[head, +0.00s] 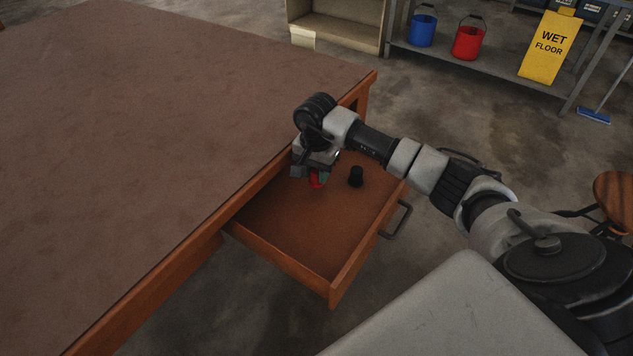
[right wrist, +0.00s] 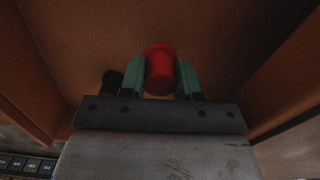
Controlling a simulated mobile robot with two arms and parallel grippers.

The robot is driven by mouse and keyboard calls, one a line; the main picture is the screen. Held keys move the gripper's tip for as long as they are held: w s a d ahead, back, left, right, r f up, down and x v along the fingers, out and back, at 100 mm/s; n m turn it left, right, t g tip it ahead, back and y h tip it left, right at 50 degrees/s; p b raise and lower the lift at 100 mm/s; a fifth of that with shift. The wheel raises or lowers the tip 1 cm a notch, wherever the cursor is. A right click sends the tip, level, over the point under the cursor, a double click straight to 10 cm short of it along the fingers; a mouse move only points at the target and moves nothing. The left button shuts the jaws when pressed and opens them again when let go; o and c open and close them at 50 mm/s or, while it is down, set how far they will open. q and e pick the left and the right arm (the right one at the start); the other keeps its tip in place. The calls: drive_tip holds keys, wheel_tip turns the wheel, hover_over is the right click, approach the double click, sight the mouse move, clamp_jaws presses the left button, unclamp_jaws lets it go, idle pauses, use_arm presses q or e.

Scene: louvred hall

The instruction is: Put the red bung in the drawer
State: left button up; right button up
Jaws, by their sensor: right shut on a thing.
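The red bung (head: 317,180) is between the fingers of my right gripper (head: 313,175), inside the open drawer (head: 300,226). In the right wrist view the red bung (right wrist: 160,72) sits between the two green finger pads of the right gripper (right wrist: 160,78), which is shut on it. The drawer floor (right wrist: 210,35) lies just beyond the bung; I cannot tell whether the bung touches it. My left gripper is not in view.
A black bung-like piece (head: 356,176) stands in the drawer right of my gripper. The brown table (head: 160,130) fills the left. A shelf (head: 470,70) with a blue bucket (head: 422,31) and red bucket (head: 467,42) stands behind. The drawer's front half is clear.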

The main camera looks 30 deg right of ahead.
sight(317, 182)
wheel_tip(317, 182, down, 4)
drive_tip(key=shift+r, duration=0.15)
drive_tip(key=shift+b, duration=0.3)
drive_tip(key=o, duration=0.5)
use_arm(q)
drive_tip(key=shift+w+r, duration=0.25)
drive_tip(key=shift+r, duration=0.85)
use_arm(e)
drive_tip(key=o, duration=0.4)
drive_tip(key=shift+o, duration=0.2)
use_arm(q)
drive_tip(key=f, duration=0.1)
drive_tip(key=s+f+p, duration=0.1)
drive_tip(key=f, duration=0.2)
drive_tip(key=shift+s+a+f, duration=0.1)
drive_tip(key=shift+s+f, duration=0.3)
use_arm(e)
wheel_tip(317, 182, up, 12)
drive_tip(key=shift+r, duration=0.1)
